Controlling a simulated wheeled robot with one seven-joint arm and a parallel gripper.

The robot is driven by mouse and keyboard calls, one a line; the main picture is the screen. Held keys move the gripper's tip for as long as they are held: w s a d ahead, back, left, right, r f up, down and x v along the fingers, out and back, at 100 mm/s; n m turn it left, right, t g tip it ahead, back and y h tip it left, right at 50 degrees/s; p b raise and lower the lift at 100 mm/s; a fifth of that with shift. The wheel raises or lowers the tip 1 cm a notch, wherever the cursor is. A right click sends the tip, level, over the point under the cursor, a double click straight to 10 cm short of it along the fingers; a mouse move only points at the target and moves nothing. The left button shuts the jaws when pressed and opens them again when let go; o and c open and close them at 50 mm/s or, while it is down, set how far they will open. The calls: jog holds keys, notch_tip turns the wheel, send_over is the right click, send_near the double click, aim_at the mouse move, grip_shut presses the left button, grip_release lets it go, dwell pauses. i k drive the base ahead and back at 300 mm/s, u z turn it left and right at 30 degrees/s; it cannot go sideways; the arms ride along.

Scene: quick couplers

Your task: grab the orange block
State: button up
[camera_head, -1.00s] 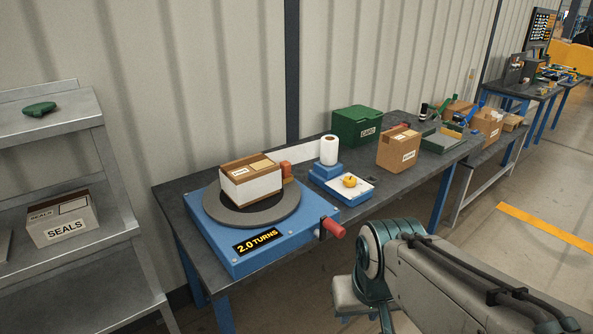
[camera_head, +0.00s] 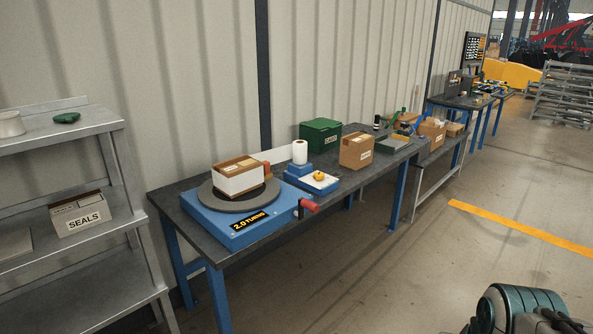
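A small orange block (camera_head: 267,169) shows just behind the right end of an open cardboard box (camera_head: 240,181). The box has a white front and stands on the grey round plate (camera_head: 222,203) of a blue turntable. The box hides part of the block, so I cannot tell what the block rests on. The turntable (camera_head: 238,233) is marked "2.0 TURNS" and has a red handle (camera_head: 309,206) at its right side. My gripper is not in view; only a teal and grey part of my arm shows at the bottom right, well away from the table.
The dark table (camera_head: 270,246) also bears a white roll (camera_head: 299,152), a blue scale with a yellow item (camera_head: 319,175), a brown box (camera_head: 356,151) and a green box (camera_head: 320,136). A grey shelf (camera_head: 62,134) stands at left. The floor in front is clear.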

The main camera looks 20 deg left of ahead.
aim_at(266, 164)
jog(key=z, duration=0.15)
jog(key=i, duration=1.45)
jog(key=u, duration=0.5)
jog(key=i, duration=1.1)
jog(key=u, duration=1.6)
jog(key=i, duration=0.65)
jog(key=u, duration=0.6)
